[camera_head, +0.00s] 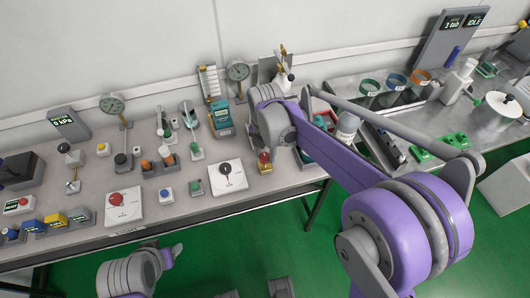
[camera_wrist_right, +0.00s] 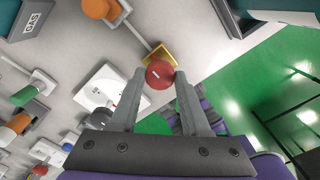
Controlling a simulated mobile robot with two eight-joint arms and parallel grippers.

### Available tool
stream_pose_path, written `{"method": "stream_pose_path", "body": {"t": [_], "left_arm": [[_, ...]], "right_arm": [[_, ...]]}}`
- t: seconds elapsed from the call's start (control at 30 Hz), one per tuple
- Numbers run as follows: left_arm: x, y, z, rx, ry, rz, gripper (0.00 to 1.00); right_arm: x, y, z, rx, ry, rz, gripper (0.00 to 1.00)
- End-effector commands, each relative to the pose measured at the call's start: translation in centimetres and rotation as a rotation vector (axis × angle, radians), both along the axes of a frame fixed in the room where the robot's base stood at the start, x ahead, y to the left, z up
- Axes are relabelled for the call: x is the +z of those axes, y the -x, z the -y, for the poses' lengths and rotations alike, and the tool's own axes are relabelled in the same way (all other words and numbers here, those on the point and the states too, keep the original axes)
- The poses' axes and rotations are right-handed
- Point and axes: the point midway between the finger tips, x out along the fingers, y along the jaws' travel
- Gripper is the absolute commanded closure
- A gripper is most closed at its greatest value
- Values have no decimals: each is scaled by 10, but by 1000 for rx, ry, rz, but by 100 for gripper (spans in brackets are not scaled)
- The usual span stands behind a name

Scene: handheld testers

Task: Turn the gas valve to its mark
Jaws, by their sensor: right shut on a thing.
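A red round knob (camera_wrist_right: 160,73) with a pale line on its face shows at a small yellow block (camera_wrist_right: 155,56) in the right wrist view. It appears to be the gas valve, but no label on it can be read. My right gripper (camera_wrist_right: 160,82) is shut on the red knob, one finger on each side. In the head view the red knob (camera_head: 264,156) stands near the bench's front edge, below my right wrist. My left gripper (camera_head: 173,253) hangs in front of the bench, away from everything; its jaws cannot be made out. The valve's mark is not discernible.
A white plate with a black knob (camera_head: 227,172) lies left of the red knob. A teal tester (camera_head: 221,118) stands behind it. A white plate with a red knob (camera_head: 122,205) lies farther left. Green floor (camera_head: 300,235) is open in front.

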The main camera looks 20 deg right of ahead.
Motion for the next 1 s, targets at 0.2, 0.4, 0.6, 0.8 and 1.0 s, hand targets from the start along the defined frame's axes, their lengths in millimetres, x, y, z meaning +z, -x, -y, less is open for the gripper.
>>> {"method": "stream_pose_path", "body": {"t": [0.2,0.4,0.6,0.8,1.0], "left_arm": [[0,0,0,0,0,0,41],[0,0,0,0,0,0,41],[0,0,0,0,0,0,41],[0,0,0,0,0,0,41],[0,0,0,0,0,0,41]], "right_arm": [[1,-1,0,18,0,1,100],[1,-1,0,18,0,1,100],[0,0,0,18,0,1,34],[0,0,0,17,1,1,24],[3,0,0,17,0,0,24]]}}
